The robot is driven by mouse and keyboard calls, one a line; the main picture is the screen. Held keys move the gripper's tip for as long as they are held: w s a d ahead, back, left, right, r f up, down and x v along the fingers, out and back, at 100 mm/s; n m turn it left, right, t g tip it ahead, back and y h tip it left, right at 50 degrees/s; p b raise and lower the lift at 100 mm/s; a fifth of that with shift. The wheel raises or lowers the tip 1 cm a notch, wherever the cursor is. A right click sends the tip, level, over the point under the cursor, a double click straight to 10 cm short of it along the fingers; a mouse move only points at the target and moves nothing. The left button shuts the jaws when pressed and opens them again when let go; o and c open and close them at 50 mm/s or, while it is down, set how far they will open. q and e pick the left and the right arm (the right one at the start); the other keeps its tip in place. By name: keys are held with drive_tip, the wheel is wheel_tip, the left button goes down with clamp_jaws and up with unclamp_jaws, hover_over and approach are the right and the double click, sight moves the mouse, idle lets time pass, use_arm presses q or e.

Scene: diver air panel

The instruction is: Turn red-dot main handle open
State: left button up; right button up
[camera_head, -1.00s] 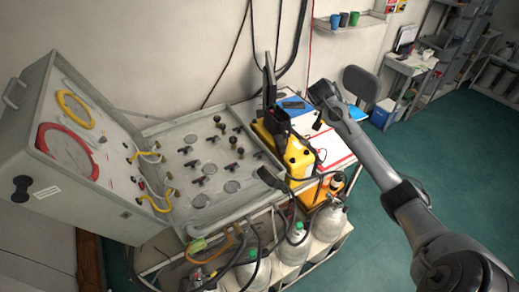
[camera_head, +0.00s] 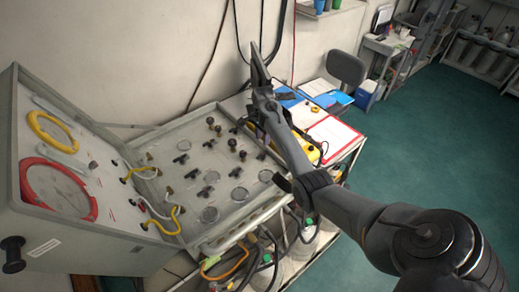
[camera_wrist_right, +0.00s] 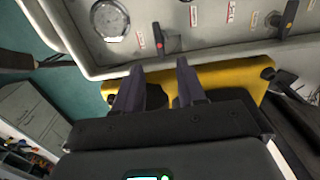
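The red-dot main handle (camera_wrist_right: 157,38) is a dark lever with a red dot at its near end, on the grey panel in the right wrist view. It stands near the panel's edge, just beyond my fingers. In the head view I cannot single it out among the dark valve handles. My right gripper (camera_wrist_right: 157,72) is open and empty, its two fingers apart over the yellow case and panel rim, not touching the handle. In the head view my right gripper (camera_head: 254,122) is dark and partly hidden by its arm, at the panel's right end. My left gripper is not in view.
Another dark handle (camera_wrist_right: 289,14) and a round gauge (camera_wrist_right: 110,18) flank the red-dot one. A yellow case (camera_wrist_right: 225,80) lies below the fingers. The upright gauge box (camera_head: 60,180) with hoses stands left. A red-edged clipboard (camera_head: 334,131) lies right of the arm.

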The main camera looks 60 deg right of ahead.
sight(263, 154)
wheel_tip(263, 154, down, 9)
drive_tip(key=shift+s+r, duration=0.1)
idle(0.3)
clamp_jaws()
